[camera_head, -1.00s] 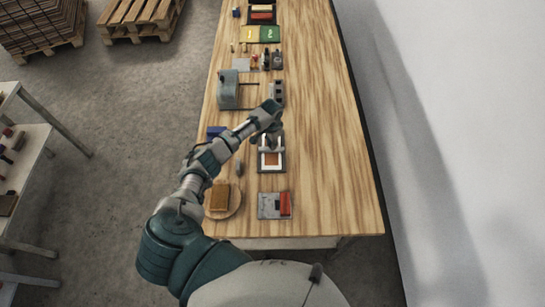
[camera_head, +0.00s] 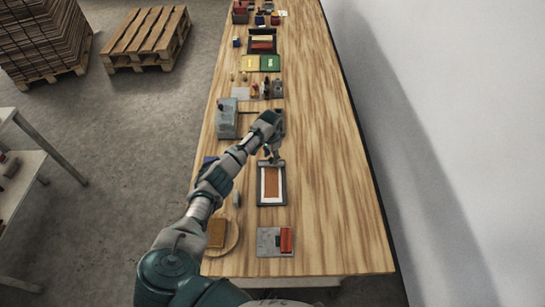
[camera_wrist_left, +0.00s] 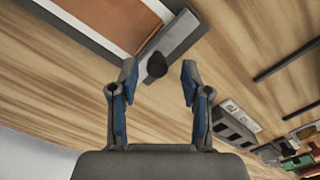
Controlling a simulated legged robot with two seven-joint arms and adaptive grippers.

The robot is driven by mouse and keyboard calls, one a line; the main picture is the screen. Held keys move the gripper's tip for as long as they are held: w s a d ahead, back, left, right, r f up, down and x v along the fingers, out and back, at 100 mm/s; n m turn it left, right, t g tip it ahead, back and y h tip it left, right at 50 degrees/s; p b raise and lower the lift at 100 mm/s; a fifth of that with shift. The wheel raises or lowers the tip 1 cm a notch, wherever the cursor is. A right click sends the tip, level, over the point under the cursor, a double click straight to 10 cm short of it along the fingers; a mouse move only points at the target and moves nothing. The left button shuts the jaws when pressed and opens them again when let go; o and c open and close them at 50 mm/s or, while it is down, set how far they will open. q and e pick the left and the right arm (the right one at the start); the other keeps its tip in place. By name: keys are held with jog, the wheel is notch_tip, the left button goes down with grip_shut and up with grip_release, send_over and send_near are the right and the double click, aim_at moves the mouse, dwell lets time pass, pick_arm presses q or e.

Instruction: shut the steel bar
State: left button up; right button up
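The steel bar (camera_wrist_left: 178,47) is a flat grey bar with a round black knob (camera_wrist_left: 157,65), lying across one end of a dark-framed tray (camera_head: 261,198). The tray holds a brown sheet (camera_head: 271,184) with a white border; the sheet also shows in the left wrist view (camera_wrist_left: 115,22). My left gripper (camera_head: 271,158) is at the tray's far end in the head view. In the left wrist view my left gripper (camera_wrist_left: 158,75) is open, with its two fingers on either side of the knob; contact cannot be told. My right gripper is not in view.
A grey box-like device (camera_head: 227,118) with rods stands beyond the tray on the left. A grey plate with a red block (camera_head: 286,240) and a round board with a brown block (camera_head: 217,233) lie nearer. The table's right side (camera_head: 330,150) is clear.

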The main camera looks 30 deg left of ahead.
pick_arm(q)
jog(key=shift+a, duration=0.1)
jog(key=shift+a, duration=0.1)
jog(key=shift+a+r, duration=0.1)
jog(key=shift+r, duration=0.3)
notch_tip(320, 180, up, 11)
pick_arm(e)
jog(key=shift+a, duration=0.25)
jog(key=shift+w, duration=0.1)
pick_arm(q)
jog(key=shift+d, duration=0.2)
